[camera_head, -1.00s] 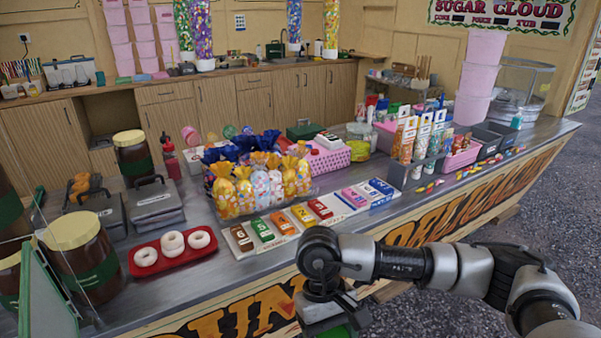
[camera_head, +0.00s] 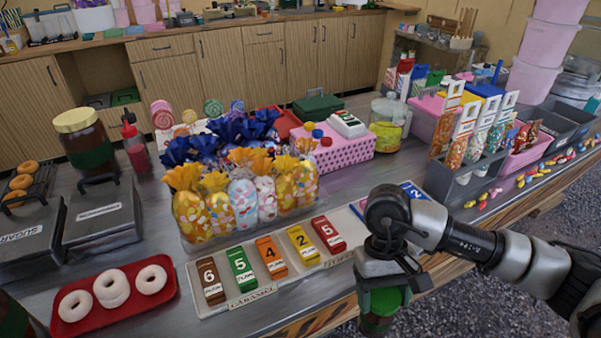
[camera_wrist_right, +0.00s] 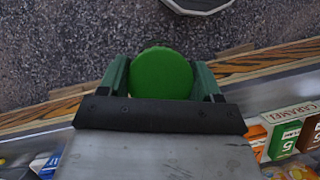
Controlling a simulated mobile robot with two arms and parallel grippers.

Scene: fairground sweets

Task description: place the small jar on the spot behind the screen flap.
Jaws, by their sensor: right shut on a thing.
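The small jar (camera_head: 377,325) has a green lid and a dark body. It hangs in my right gripper (camera_head: 388,298), beyond the front edge of the counter. In the right wrist view its round green lid (camera_wrist_right: 162,73) sits between the two green fingers of my right gripper (camera_wrist_right: 162,80), which are shut on it. My arm hides part of the jar. The screen flap and the spot behind it are not in view now. My left gripper is not in view.
The counter (camera_head: 225,325) carries a red tray (camera_head: 170,292) of white doughnuts, a row of numbered boxes (camera_head: 271,257) and a bin of wrapped sweets (camera_head: 245,205). Grey lidded boxes (camera_head: 100,222) stand at the left. Open floor (camera_head: 450,312) lies in front of the counter.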

